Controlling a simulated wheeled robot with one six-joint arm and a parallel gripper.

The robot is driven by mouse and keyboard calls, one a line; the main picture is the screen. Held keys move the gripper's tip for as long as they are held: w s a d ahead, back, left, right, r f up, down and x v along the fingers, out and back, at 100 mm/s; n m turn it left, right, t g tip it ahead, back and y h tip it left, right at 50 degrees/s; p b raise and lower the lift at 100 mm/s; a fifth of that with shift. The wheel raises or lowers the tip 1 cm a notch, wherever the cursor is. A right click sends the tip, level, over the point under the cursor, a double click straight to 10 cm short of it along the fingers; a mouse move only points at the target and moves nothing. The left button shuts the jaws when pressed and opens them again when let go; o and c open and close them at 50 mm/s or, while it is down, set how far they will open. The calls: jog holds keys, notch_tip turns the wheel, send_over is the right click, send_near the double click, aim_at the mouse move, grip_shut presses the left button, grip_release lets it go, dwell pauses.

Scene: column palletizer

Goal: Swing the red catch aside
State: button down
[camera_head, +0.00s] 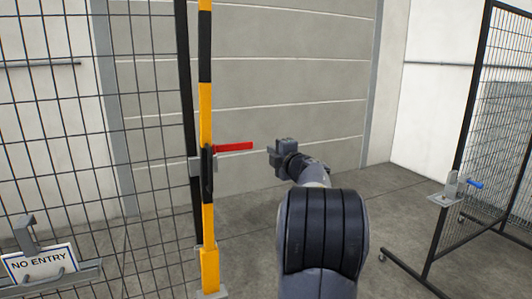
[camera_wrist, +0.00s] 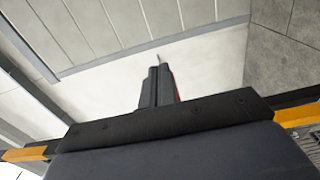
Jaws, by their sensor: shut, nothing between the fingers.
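The red catch (camera_head: 233,147) is a flat bar. It sticks out level to the right from the yellow-and-black post (camera_head: 206,100). My gripper (camera_head: 275,153) is just right of the catch's free end in the head view, with a small gap between them in the picture; the depth between them is hard to judge. In the wrist view my gripper (camera_wrist: 158,82) is shut and empty, its fingers pressed together. A thin sliver of red shows beside the right finger, mostly hidden behind it; it may be the catch.
A mesh fence panel (camera_head: 90,120) stands left of the post, with a "NO ENTRY" sign (camera_head: 40,262) at lower left. Another mesh panel (camera_head: 500,110) with a blue-handled latch (camera_head: 473,184) stands at right. Open floor lies between them.

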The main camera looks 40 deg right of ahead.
jog(key=s+d, duration=0.4)
jog(key=d, duration=0.1)
jog(key=shift+d+b, duration=0.3)
jog(key=shift+b, duration=0.05)
jog(key=shift+a+r, duration=0.1)
